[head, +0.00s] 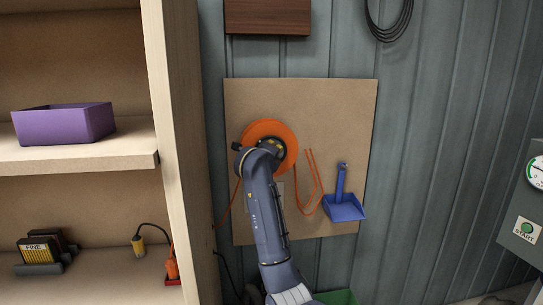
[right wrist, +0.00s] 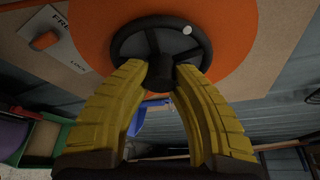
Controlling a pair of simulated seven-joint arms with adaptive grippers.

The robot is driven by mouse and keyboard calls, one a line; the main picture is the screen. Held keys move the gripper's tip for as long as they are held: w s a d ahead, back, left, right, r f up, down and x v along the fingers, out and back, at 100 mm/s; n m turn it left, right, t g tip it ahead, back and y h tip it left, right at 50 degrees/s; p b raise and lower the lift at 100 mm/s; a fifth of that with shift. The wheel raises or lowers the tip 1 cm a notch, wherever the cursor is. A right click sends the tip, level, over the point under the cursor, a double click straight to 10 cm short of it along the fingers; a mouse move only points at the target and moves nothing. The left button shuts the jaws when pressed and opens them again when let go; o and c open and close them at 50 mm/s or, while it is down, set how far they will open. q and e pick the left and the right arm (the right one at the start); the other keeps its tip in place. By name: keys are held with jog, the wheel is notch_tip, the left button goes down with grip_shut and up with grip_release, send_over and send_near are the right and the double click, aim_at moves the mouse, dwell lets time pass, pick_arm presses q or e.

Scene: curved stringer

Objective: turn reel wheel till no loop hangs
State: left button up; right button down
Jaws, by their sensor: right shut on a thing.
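An orange reel (head: 265,129) is mounted on a tan board on the wall, partly covered by my right arm. In the right wrist view its orange face (right wrist: 92,40) fills the top, with a dark spoked wheel (right wrist: 127,41) at its centre and a white dot on the rim. My right gripper (right wrist: 161,73) has its yellow fingers on both sides of the wheel's hub, shut on it. An orange cord (head: 312,182) hangs in a loop on the board right of my arm. Another orange strand (head: 229,203) runs down to the left. My left gripper is not in view.
A label plate with an orange lever (right wrist: 45,40) is beside the reel; its text is partly readable as "FRE". A blue dustpan (head: 343,207) hangs right of the loop. A wooden shelf (head: 110,158) with a purple bin (head: 65,126) stands left.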

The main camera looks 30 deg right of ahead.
jog(key=m+y, duration=0.3)
jog(key=m, duration=0.2)
jog(key=m+y, duration=0.2)
jog(key=m, duration=0.1)
jog(key=shift+t, duration=0.3)
jog(key=shift+f+m+t+y, duration=0.15)
jog(key=shift+m+t+y, duration=0.15)
jog(key=shift+m+y, duration=0.5)
jog(key=c, duration=1)
grip_release()
jog(key=shift+v, duration=6.05)
jog(key=shift+f, duration=0.1)
